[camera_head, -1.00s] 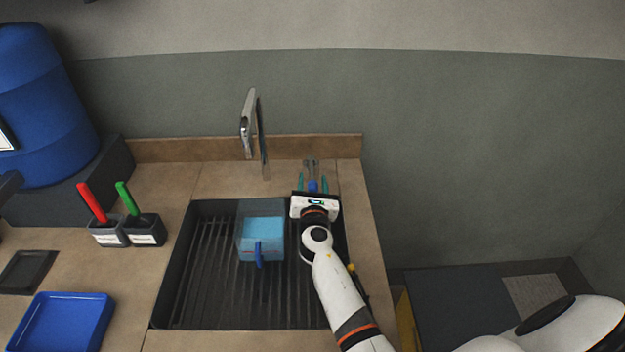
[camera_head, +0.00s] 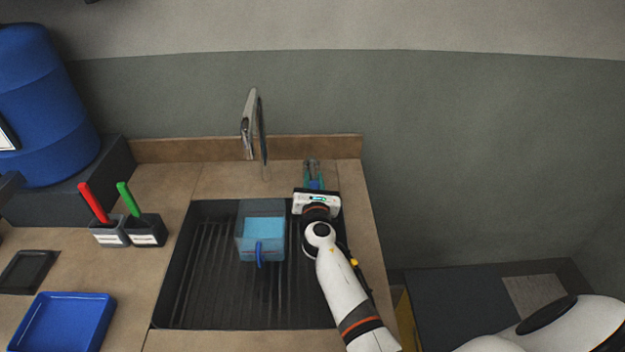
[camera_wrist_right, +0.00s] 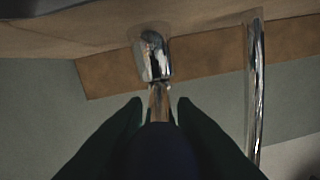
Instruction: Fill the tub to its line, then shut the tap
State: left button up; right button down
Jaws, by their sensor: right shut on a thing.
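The clear blue tub (camera_head: 240,250) stands in the sink under the tap, its blue handle facing me. It holds light blue water; I cannot make out its line or the level against it. The chrome tap spout (camera_head: 249,118) rises behind the sink. I cannot tell whether water is running. My right gripper (camera_head: 314,178) is behind the sink's back right corner, shut on the tap lever (camera_head: 312,165). In the right wrist view the fingers (camera_wrist_right: 159,105) close on the lever's narrow stem, below its chrome body (camera_wrist_right: 153,55). My left gripper is not in view.
The dark ribbed sink (camera_head: 200,290) is set in a tan counter (camera_head: 160,185). The sink's front is clear.

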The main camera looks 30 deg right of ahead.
jog(key=shift+s+d+r+n+y+p, duration=0.15)
jog(key=shift+s+d+n+y+p, duration=0.05)
jog(key=shift+d+n+y+p, duration=0.25)
jog(key=d+n+y, duration=0.1)
jog(key=y, duration=0.1)
jog(key=n+t+y, duration=0.1)
jog(key=shift+s+d+y, duration=0.2)
jog(key=shift+d+y, duration=0.15)
jog(key=c, duration=1.2)
grip_release()
jog(key=shift+f, duration=0.2)
